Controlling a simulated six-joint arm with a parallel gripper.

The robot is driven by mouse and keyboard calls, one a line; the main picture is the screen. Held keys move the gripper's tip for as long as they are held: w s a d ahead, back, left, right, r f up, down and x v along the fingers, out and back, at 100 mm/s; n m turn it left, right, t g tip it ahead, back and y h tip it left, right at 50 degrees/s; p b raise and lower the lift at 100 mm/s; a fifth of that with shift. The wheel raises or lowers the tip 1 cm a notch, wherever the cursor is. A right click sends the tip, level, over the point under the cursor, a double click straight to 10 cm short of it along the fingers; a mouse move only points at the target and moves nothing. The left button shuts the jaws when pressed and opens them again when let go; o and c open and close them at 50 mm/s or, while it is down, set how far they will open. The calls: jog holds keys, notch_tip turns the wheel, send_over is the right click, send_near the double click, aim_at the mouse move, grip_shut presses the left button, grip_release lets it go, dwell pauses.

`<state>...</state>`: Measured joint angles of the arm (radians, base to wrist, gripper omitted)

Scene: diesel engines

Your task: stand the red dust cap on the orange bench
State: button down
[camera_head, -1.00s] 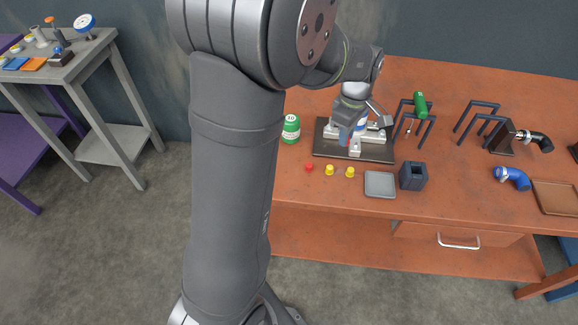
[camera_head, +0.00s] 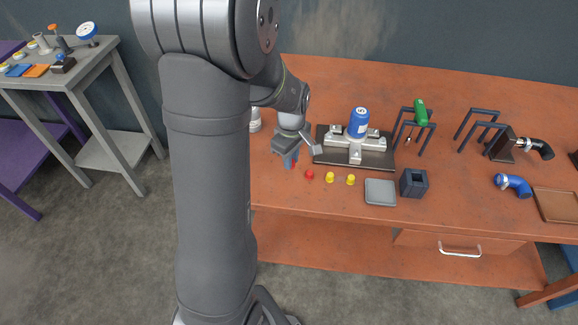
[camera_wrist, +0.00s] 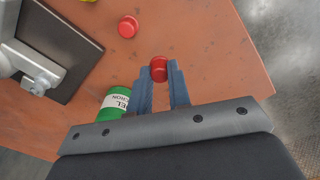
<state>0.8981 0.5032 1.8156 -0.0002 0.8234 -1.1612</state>
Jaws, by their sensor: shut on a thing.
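My gripper (camera_wrist: 159,85) is shut on a red dust cap (camera_wrist: 159,68), held between the blue fingertips. In the head view my gripper (camera_head: 291,162) is low over the orange bench (camera_head: 275,187), left of the black plate, with a little of the held cap showing (camera_head: 295,164). I cannot tell whether the cap touches the bench. A second red cap (camera_head: 309,174) stands on the bench just right of my gripper; it also shows in the wrist view (camera_wrist: 128,26), apart from the fingers.
Two yellow caps (camera_head: 330,177) stand right of the loose red cap. A black plate (camera_head: 330,157) carries a metal fixture and blue can (camera_head: 358,122). A green can (camera_wrist: 116,100) is close beside my fingers. A grey tray (camera_head: 380,191) lies right. The bench front edge is near.

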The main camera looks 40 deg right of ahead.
aim_at(289, 175)
jog(key=shift+w+f, duration=0.35)
jog(key=shift+w, duration=0.05)
jog(key=shift+f, duration=1.9)
jog(key=shift+f, duration=0.15)
jog(key=c, duration=1.3)
grip_release()
jog(key=shift+c, duration=0.2)
notch_tip(289, 175, up, 12)
jog(key=shift+r, duration=0.2)
